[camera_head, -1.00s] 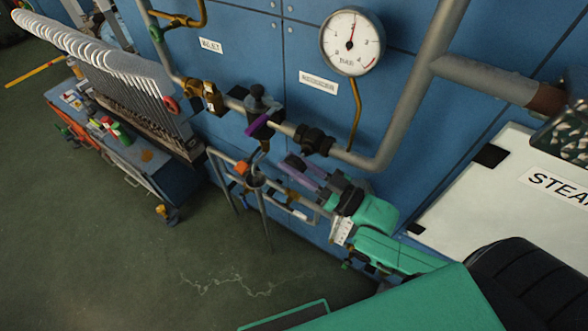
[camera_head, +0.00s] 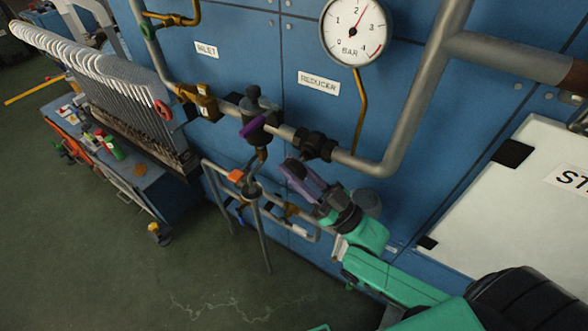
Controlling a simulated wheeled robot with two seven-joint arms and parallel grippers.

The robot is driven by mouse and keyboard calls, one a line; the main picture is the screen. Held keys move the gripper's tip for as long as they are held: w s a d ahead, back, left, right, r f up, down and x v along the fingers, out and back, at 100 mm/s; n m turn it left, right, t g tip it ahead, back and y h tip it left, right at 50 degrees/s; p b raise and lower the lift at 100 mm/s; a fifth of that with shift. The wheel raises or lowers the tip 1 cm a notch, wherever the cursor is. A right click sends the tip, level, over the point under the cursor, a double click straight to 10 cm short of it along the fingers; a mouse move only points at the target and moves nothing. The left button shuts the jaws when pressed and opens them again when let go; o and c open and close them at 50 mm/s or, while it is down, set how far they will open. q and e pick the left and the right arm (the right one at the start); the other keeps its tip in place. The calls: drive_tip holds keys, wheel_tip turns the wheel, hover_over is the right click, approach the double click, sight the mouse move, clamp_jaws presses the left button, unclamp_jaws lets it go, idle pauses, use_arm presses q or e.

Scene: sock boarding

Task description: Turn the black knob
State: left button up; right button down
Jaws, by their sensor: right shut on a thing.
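The black knob (camera_head: 314,145) is on the grey pipe on the blue wall, below the REDUCER label. My right gripper (camera_head: 296,170), with purple fingers, reaches up to it from below right and is shut on it. The fingers hide part of the contact. The pressure gauge (camera_head: 354,32), marked BAR, is above the knob, and its red needle points up and a little right, past 2. My left gripper is out of view.
A black-topped valve with a purple handle (camera_head: 252,128) and a brass fitting (camera_head: 199,101) are left along the pipe. A grey pipe (camera_head: 412,115) rises on the right. A white STEAM panel (camera_head: 505,215) is further right. A rack with a red wheel stands left.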

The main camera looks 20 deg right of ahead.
drive_tip(key=c, duration=0.7)
unclamp_jaws()
drive_tip(key=shift+f, duration=0.1)
wheel_tip(320, 180, up, 15)
drive_tip(key=p, duration=0.1)
wheel_tip(320, 180, up, 5)
drive_tip(key=p, duration=0.4)
hover_over(294, 164)
drive_tip(key=shift+w+d, duration=0.1)
